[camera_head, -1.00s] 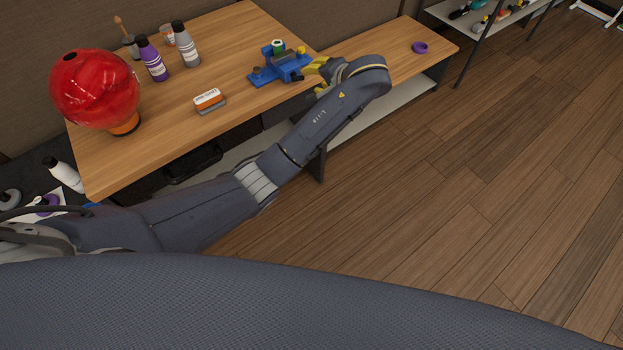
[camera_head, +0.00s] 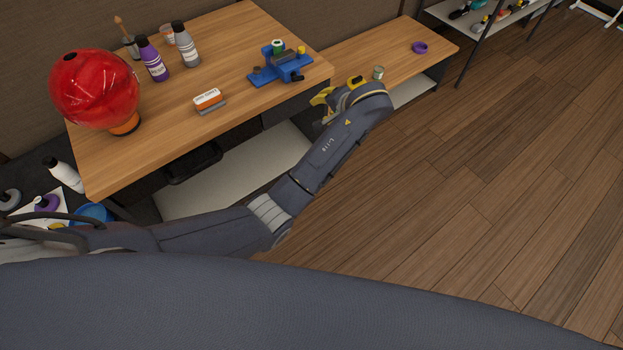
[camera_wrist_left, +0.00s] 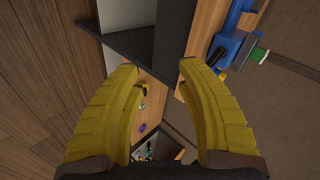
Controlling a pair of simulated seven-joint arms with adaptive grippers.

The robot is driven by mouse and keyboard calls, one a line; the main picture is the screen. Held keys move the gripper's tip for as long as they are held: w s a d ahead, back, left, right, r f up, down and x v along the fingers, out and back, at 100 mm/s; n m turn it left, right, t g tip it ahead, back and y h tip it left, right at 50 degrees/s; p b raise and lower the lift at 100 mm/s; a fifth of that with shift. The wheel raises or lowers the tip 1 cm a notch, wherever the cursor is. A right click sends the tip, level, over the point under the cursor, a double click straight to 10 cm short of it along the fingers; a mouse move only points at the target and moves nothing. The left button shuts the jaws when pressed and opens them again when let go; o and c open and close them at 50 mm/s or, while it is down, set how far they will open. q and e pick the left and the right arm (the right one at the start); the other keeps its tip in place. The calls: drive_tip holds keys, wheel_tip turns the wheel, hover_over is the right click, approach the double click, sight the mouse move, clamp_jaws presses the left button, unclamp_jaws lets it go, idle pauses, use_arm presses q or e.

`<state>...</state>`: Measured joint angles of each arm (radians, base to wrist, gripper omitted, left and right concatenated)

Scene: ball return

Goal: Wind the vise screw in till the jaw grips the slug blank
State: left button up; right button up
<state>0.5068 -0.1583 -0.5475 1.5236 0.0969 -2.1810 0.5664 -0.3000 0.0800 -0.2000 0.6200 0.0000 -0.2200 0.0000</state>
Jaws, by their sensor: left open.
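The blue vise (camera_head: 286,70) sits near the right end of the wooden bench. A green-and-white round piece (camera_head: 278,47) and a small yellow piece (camera_head: 301,50) show at its top; I cannot tell which part is the slug blank or whether the jaw touches it. A dark knob, maybe the screw handle (camera_head: 298,76), shows at its near right end. My left gripper (camera_head: 322,104) is open and empty, just off the bench's right edge and apart from the vise. In the left wrist view its yellow fingers (camera_wrist_left: 159,66) are spread, with the vise (camera_wrist_left: 229,48) at upper right.
The bench (camera_head: 165,115) also holds a red globe (camera_head: 95,88), a purple bottle (camera_head: 152,60), a grey bottle (camera_head: 186,45) and an orange-and-white block (camera_head: 208,99). A lower bench (camera_head: 390,55) at right holds a small can (camera_head: 378,72) and a purple ring (camera_head: 420,47).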

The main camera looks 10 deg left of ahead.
use_arm(q)
drive_tip(key=s+a+f+g+h, duration=0.1)
drive_tip(key=s+f, duration=0.3)
drive_tip(key=f, duration=0.9)
drive_tip(key=s+a+f+g+h, duration=0.1)
drive_tip(key=s+f, duration=0.4)
drive_tip(key=f, duration=0.9)
drive_tip(key=shift+a+f+m+g+h, duration=0.15)
drive_tip(key=shift+m+g+h, duration=0.15)
drive_tip(key=shift+h, duration=0.3)
